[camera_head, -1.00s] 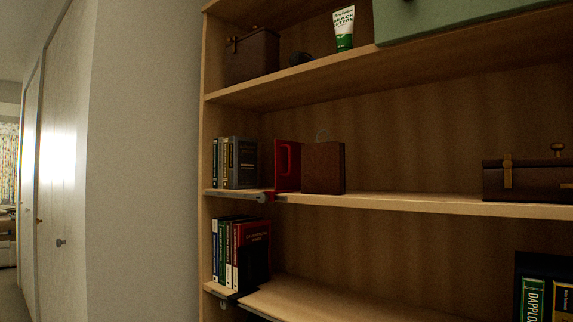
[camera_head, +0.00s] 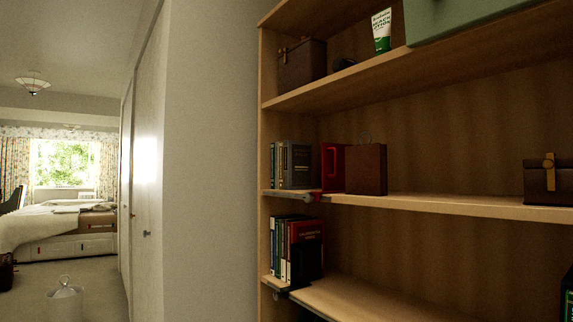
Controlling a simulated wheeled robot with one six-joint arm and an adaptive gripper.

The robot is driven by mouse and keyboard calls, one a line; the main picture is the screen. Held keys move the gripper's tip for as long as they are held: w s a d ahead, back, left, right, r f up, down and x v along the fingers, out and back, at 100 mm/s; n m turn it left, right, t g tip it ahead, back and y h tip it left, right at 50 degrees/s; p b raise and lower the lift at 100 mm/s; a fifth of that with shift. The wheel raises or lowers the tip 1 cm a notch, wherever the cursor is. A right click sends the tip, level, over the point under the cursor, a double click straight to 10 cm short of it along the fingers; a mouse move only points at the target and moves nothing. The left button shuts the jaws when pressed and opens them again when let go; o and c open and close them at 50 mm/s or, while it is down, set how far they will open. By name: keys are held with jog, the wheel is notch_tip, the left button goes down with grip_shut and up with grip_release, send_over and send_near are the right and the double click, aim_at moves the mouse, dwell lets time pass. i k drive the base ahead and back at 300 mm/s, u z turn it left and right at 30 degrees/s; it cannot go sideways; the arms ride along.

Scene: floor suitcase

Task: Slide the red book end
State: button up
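The red book end (camera_head: 333,166) stands upright on the middle shelf of the wooden bookcase. Its foot shows as a red piece at the shelf's front edge, on a grey rail (camera_head: 290,194). A row of grey and dark books (camera_head: 296,165) stands to its left, with a small gap between. A brown bag-like box (camera_head: 366,169) with a thin handle stands just right of it and hides part of it. My gripper is not in view.
A black book end (camera_head: 307,262) holds books (camera_head: 289,245) on the lower shelf (camera_head: 365,298). A brown case (camera_head: 547,183) sits further right on the middle shelf (camera_head: 450,206). A wall (camera_head: 212,160) borders the bookcase; a room with a bed (camera_head: 50,226) opens at left.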

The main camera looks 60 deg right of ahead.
aim_at(339, 171)
jog(key=u, duration=0.05)
jog(key=k, duration=0.6)
jog(key=z, duration=0.95)
jog(key=i, duration=0.5)
jog(key=u, duration=0.05)
